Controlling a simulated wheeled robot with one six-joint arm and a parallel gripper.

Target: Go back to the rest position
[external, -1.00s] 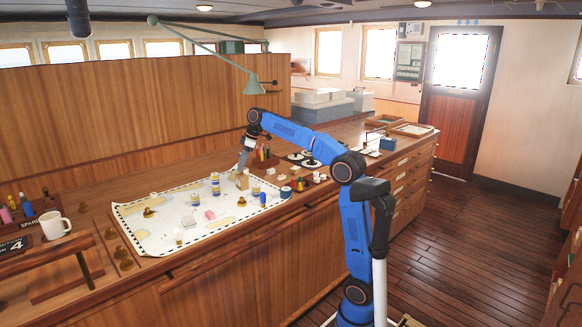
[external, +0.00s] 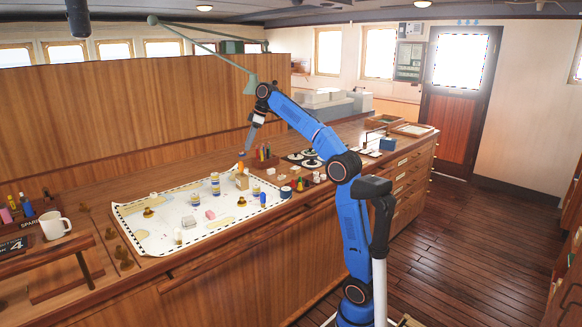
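My gripper (external: 243,153) hangs above the far right part of the chart (external: 160,238), pointing down. It is small in the picture, and I cannot tell whether its fingers are open or shut. Just below it stands a tan block (external: 242,181) with a small orange thing (external: 240,167) at its top. A gap shows between the fingertips and these things. My blue arm (external: 305,125) is raised and bent over the counter.
The chart carries several small jars, pieces and blocks. A pencil holder (external: 264,160) and a dark tray with white rounds (external: 302,158) stand to the right of my gripper. A green lamp (external: 250,84) hangs close to my wrist. A white mug (external: 55,226) stands at the left.

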